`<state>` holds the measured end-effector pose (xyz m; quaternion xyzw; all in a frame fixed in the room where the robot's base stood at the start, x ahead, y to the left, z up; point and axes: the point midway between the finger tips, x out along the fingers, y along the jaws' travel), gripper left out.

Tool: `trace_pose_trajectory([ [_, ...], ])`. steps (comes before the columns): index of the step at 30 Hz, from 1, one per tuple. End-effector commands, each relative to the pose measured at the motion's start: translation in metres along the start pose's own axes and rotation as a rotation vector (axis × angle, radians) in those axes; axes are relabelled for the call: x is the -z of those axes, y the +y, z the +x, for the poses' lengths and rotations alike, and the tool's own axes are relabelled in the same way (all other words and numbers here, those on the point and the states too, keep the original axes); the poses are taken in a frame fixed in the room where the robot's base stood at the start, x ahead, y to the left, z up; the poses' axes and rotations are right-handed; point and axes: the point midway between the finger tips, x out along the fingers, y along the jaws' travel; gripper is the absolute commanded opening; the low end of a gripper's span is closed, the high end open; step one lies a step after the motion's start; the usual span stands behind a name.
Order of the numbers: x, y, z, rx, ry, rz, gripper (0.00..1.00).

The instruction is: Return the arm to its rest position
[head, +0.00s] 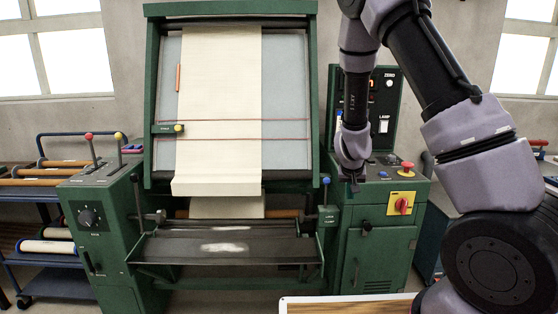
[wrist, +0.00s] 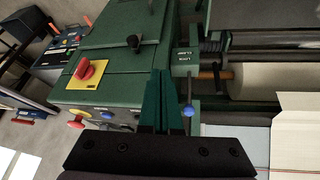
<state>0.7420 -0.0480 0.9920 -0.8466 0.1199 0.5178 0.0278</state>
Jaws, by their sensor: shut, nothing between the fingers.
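My arm comes in from the right of the head view and bends down at the elbow. My gripper (head: 354,186) hangs in front of the right-hand control cabinet, pointing down. It also shows in the wrist view (wrist: 162,85), where the fingers are together with nothing between them. A cream cloth (head: 219,105) runs down the tilted board of the green machine and folds over at its lower edge. The cloth also shows at the right of the wrist view (wrist: 295,130). My gripper is to the right of the cloth and apart from it.
The right cabinet (head: 385,245) carries a red rotary switch (head: 403,204) on a yellow plate and a red mushroom button (head: 407,166). A blue-knobbed lever (head: 325,182) stands left of my gripper. A black tray (head: 225,248) juts out below the cloth. A roll rack (head: 45,215) stands left.

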Motion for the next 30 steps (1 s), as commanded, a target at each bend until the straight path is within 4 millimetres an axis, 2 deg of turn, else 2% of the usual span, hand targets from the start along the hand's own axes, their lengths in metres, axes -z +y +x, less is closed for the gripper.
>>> trace_pose_trajectory([
  [1,0.009,-0.002,-0.024,0.054,-0.004,0.041,0.0],
  [6,0.024,-0.004,-0.101,0.213,-0.031,0.129,0.0],
  [10,0.028,0.002,-0.163,0.312,-0.039,0.173,0.0],
  [14,0.025,0.015,-0.224,0.387,-0.037,0.197,0.0],
  [18,0.011,0.033,-0.285,0.437,-0.023,0.208,0.0],
  [24,-0.025,0.065,-0.358,0.445,0.01,0.216,0.0],
  [27,-0.046,0.078,-0.384,0.427,0.029,0.221,0.0],
  [30,-0.064,0.089,-0.4,0.404,0.044,0.228,0.0],
])
